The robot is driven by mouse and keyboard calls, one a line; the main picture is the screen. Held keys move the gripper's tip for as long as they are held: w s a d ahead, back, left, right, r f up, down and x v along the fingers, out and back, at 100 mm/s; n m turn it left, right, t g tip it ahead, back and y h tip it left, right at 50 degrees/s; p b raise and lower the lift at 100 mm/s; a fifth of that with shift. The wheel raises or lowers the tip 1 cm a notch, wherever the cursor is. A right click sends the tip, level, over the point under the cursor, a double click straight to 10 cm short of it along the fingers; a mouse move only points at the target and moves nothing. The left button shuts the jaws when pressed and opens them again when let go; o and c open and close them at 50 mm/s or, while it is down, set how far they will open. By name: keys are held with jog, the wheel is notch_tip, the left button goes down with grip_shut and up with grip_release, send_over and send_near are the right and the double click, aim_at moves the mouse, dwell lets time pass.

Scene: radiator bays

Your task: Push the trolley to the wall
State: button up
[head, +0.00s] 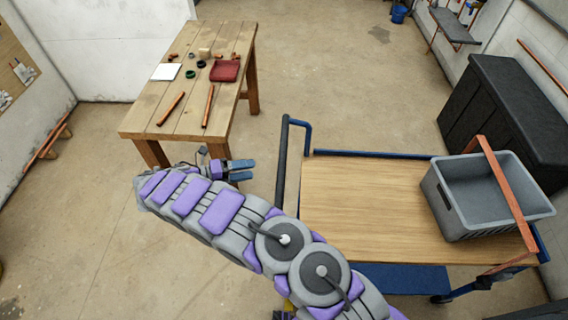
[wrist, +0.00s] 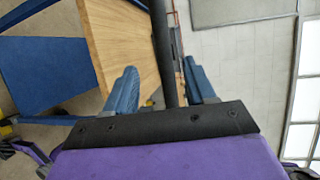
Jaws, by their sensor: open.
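The trolley (head: 365,205) has a wooden top, a blue frame and a blue lower shelf. It stands in the right foreground of the head view. Its upright handle with a dark grip (head: 282,165) is at its left end. My gripper (head: 252,170) is open and points right at this handle, with a gap between fingertips and handle in the head view. In the wrist view the dark grip (wrist: 163,45) runs between the two blue fingers, not clasped; its depth is unclear. White walls (head: 105,45) show at the left and right.
A grey crate (head: 455,215) with a copper-coloured bar (head: 500,185) across it sits on the trolley's right end. A black cabinet (head: 500,115) stands behind it by the right wall. A wooden table (head: 165,105) with small parts is at the left. The middle floor (head: 340,80) is clear.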

jog(key=b+x, duration=0.1)
jog(key=x, duration=1.3)
jog(key=shift+s+d, duration=0.1)
jog(key=shift+s, duration=0.05)
grip_shut()
